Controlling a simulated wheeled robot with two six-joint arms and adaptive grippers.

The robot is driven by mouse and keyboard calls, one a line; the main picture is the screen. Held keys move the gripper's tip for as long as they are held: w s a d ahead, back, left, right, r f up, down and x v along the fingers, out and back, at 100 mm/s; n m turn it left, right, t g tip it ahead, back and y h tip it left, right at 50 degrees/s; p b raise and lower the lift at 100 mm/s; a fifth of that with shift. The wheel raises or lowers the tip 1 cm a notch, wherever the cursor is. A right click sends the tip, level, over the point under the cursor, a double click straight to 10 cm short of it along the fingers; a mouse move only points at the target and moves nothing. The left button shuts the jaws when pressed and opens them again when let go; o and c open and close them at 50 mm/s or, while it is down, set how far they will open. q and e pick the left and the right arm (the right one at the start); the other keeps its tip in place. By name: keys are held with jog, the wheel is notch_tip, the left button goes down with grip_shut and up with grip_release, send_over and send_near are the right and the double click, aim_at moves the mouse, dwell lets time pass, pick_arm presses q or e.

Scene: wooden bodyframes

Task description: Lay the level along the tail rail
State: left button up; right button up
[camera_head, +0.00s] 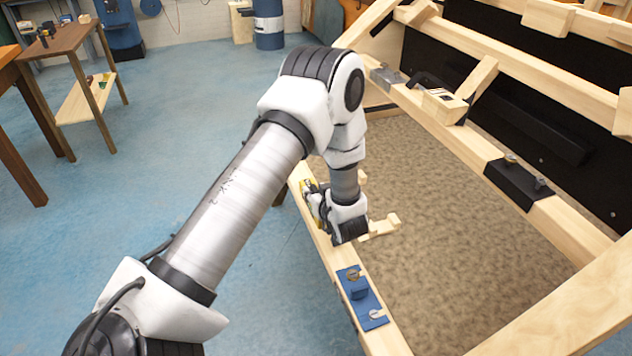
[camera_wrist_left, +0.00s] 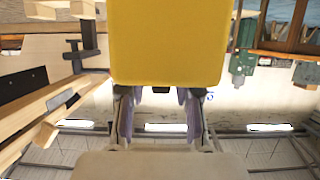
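The yellow level (camera_head: 312,197) shows in part beside my left gripper (camera_head: 322,220), low over the near wooden rail (camera_head: 385,335). I cannot tell whether it touches the rail. In the left wrist view the level (camera_wrist_left: 165,42) is a large yellow block across my left gripper (camera_wrist_left: 158,95). The two fingers stand apart, and their tips are hidden behind the level, which appears to be held between them. My right gripper is in neither view.
A blue plate with latches (camera_head: 362,297) sits on the near rail, below the gripper. A small wooden piece (camera_head: 382,227) juts inward beside the gripper. The far rail (camera_head: 450,135) carries a black bracket (camera_head: 515,183). A brown table (camera_head: 55,45) stands far left.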

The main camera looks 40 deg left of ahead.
pick_arm(q)
jog(key=shift+r, duration=0.25)
jog(key=v, duration=1.2)
